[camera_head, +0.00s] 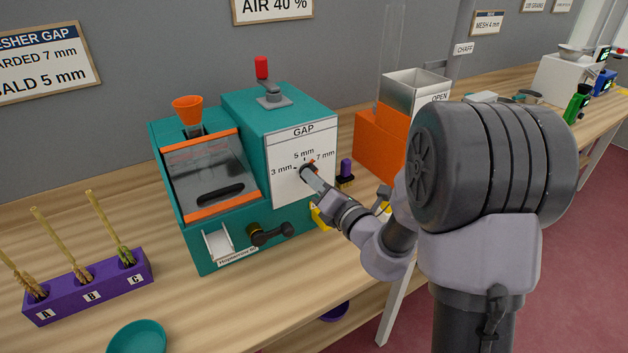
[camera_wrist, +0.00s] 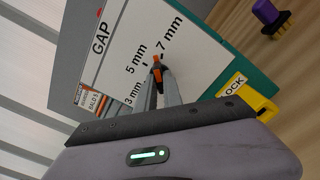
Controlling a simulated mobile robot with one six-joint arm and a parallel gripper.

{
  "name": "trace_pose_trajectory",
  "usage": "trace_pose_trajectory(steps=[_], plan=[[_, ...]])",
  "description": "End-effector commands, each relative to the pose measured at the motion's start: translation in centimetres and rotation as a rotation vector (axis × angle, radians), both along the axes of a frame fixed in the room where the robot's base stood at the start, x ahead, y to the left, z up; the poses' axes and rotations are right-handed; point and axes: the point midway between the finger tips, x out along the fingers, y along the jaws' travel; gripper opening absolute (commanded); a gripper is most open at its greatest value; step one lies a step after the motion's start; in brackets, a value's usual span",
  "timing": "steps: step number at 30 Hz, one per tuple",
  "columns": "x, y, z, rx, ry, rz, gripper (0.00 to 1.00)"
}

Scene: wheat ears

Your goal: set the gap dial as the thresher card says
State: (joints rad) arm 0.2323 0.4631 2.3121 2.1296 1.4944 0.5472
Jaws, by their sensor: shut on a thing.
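The gap dial is on the white GAP panel (camera_head: 292,190) of the teal thresher (camera_head: 182,250), marked 3, 5 and 7 mm. My gripper (camera_head: 308,172) is shut on the dial and hides most of its knob. The dial's orange pointer (camera_wrist: 157,62) shows at the fingertips in the wrist view, on the 7 mm side of the 5 mm mark. Whether it lies exactly on the 7 mm mark I cannot tell. The thresher card (camera_head: 45,65) on the wall reads 7 mm for "…ARDED" and 5 mm for "BALD"; its left edge is cut off.
A purple rack (camera_head: 112,290) holds wheat ears at A, B and C. A teal bowl (camera_head: 136,338) is at the front edge. A black crank (camera_head: 270,235) sticks out of the thresher's front. A yellow lock part (camera_wrist: 265,108) and a purple-handled brush (camera_wrist: 266,12) are near my gripper.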

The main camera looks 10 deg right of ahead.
Motion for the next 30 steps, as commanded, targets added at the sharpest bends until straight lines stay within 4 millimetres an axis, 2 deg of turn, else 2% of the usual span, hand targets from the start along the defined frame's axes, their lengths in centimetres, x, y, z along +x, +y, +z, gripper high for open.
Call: trace_pose_trajectory(steps=[18, 30], plan=[[0.13, -0.13, 0.05, -0.519, -0.176, -0.003, 0.00], [0.15, -0.17, 0.21, -0.705, -0.237, -0.004, 0.00]])
